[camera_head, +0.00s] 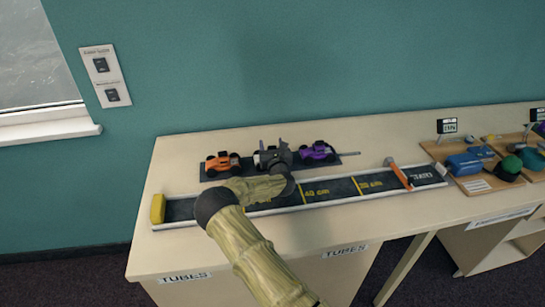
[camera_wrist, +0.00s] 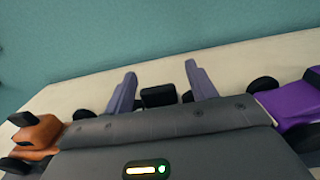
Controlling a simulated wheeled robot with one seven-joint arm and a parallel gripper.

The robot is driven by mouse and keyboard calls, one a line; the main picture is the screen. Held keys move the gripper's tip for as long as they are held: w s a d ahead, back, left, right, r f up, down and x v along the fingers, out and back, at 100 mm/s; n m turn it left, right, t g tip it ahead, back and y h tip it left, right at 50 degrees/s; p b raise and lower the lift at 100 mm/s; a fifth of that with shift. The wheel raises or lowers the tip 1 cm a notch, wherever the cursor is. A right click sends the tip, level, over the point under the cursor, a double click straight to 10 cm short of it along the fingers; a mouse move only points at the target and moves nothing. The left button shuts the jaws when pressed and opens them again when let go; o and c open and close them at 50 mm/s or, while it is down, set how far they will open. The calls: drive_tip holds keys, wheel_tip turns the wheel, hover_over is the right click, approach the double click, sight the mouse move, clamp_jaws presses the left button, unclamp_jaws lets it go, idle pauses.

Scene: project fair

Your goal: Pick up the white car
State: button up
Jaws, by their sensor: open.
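The white car (camera_head: 257,159) stands on a dark mat between the orange car (camera_head: 223,162) and the purple car (camera_head: 318,151). Most of it is hidden by my gripper (camera_head: 272,148), which is right over it. In the wrist view my gripper (camera_wrist: 160,82) is open, its two grey fingers apart. A black part (camera_wrist: 158,96) shows between the fingers, probably of the white car; its white body is hidden there. I cannot tell whether the fingers touch it.
In the wrist view the orange car (camera_wrist: 40,133) is close on the left and the purple car (camera_wrist: 290,105) on the right. A marked track (camera_head: 335,190) runs along the table's front. The teal wall (camera_head: 280,70) is behind.

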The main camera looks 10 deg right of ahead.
idle(0.4)
drive_tip(key=c, duration=1.1)
wheel_tip(320, 180, up, 10)
drive_tip(key=b, duration=0.1)
drive_tip(key=shift+r, duration=0.1)
